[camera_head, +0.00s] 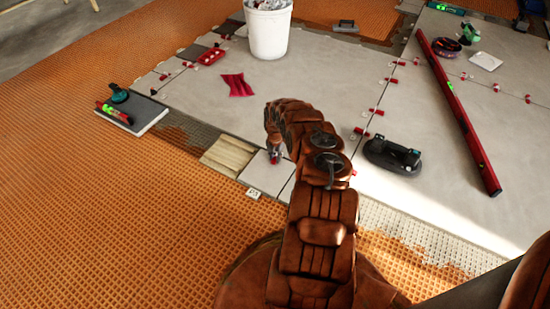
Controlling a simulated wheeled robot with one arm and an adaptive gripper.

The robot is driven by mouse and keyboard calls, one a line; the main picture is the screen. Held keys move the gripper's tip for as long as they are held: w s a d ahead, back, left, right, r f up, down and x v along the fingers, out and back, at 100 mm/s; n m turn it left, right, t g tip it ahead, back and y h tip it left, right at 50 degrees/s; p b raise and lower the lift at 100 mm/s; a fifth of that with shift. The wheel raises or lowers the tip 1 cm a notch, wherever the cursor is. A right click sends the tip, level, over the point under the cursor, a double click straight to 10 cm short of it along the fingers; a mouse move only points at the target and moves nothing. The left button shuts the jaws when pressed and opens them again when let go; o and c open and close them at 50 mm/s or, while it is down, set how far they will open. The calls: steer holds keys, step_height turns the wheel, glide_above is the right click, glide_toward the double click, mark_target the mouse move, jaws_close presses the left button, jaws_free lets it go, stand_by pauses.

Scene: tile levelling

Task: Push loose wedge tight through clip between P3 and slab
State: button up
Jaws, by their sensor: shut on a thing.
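My brown arm reaches forward, and my gripper (275,155) points down at its far end. It is shut on a small red thing, which appears to be the wedge; the fingers and arm hide most of it. Below it lies a small pale tile (266,176), against the large grey slab (230,110). A small white marker (253,194) lies at the tile's front edge; its lettering is too small to read. I cannot make out the clip, or how far the wedge sits in it.
Red clips and wedges (377,111) line the other joints. A white bucket (268,35), red cloth (237,85), black suction lifter (392,156) and long red level (460,110) rest on the slabs. Orange matting is clear at lower left.

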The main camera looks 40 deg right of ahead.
steer(key=shift+d+r, duration=0.1)
steer(key=o, duration=0.9)
steer(key=shift+c, duration=0.2)
step_height(320, 180, up, 12)
stand_by(0.6)
